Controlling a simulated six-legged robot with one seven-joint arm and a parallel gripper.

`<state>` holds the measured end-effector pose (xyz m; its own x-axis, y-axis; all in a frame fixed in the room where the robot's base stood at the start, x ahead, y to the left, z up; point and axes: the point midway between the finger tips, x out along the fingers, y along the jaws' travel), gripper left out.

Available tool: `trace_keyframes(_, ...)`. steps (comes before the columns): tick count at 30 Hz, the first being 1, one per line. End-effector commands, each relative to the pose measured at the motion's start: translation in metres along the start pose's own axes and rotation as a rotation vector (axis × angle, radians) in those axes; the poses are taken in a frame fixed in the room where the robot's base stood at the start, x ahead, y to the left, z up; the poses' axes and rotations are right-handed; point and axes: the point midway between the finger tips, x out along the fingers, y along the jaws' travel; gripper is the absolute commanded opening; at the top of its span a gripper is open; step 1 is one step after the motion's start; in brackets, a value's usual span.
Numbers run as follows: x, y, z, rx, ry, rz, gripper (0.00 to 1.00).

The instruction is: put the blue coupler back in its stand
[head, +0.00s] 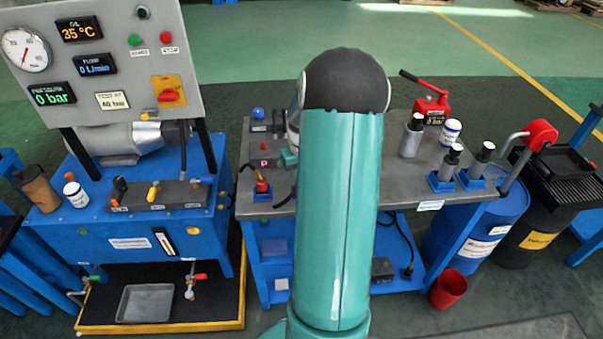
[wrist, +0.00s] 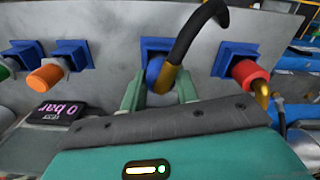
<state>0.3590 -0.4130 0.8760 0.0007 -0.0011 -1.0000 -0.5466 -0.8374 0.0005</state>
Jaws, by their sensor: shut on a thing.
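The blue coupler (wrist: 154,72) is between my gripper's two green fingers (wrist: 156,92) in the wrist view. The fingers are shut on it. A brass end and a black hose (wrist: 192,33) come off it and curve up to the right. A blue square stand (wrist: 154,44) shows right behind the coupler, in line with it. I cannot tell how deep the coupler sits in the stand. In the head view my arm hides the coupler and most of my gripper; a bit of green (head: 289,157) shows at the arm's left edge.
In the wrist view a red coupler (wrist: 244,71) is at the stand to the right and an orange one (wrist: 45,76) at the left. A display (wrist: 57,111) is lower left. The grey bench (head: 400,185) also bears a red pump (head: 431,104) and several dark-topped cylinders.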

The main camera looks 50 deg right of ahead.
Motion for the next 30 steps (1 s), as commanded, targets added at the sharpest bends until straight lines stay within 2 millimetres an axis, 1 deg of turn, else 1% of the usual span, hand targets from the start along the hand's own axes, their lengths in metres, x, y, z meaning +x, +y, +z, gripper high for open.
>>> trace_keyframes(6,0.009,-0.001,0.0,-0.001,-0.002,-0.001,0.05)
trace_keyframes(7,0.008,-0.001,0.0,-0.001,-0.001,-0.001,0.36)
trace_keyframes(10,0.007,-0.001,0.0,-0.001,-0.001,-0.001,0.56)
trace_keyframes(23,0.007,0.0,0.0,-0.001,-0.001,0.0,0.56)
trace_keyframes(30,-0.007,0.0,-0.001,-0.001,0.002,0.0,0.56)
